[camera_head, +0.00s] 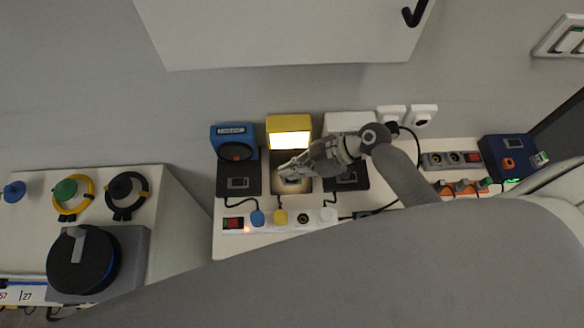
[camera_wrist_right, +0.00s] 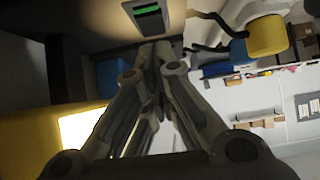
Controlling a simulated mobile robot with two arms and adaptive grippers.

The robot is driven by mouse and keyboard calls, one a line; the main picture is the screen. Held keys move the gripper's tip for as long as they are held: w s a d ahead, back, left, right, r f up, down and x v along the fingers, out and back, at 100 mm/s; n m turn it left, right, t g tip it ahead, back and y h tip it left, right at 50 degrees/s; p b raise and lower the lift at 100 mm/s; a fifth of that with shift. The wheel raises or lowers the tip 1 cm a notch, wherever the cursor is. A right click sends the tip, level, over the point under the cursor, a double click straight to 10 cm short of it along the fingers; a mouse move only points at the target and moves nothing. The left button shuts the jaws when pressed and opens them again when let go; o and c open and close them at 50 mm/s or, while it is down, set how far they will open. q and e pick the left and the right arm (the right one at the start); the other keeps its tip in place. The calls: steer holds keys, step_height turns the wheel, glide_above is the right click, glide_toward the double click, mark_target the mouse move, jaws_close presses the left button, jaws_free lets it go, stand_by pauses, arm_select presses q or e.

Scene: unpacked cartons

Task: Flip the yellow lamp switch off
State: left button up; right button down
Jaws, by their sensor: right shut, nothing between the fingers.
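The yellow lamp (camera_head: 289,122) stands in the middle of the back of the bench, and its panel is lit. It also shows at the left of the right wrist view (camera_wrist_right: 30,140), glowing. Its dark base lies in front of it, partly covered by my right gripper (camera_head: 282,171). In the right wrist view the lamp switch (camera_wrist_right: 148,12) shows a green face just beyond my shut, empty fingertips (camera_wrist_right: 154,47); I cannot tell whether they touch the base. In the head view the switch is mostly hidden by the gripper. My left gripper is not in view.
A blue device (camera_head: 234,133) on a black base stands left of the lamp, and a white device (camera_head: 347,122) stands right. A power strip (camera_head: 262,226) with a blue plug and a yellow plug (camera_wrist_right: 267,35) lies in front. A dark blue box (camera_head: 505,155) stands far right.

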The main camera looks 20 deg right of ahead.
steer(key=shift+f, duration=0.5)
steer(key=shift+a+f+b, duration=0.1)
steer(key=shift+f+b, duration=0.35)
steer(key=shift+b, duration=0.1)
steer(key=shift+a+r, duration=0.1)
steer(key=shift+r, duration=0.05)
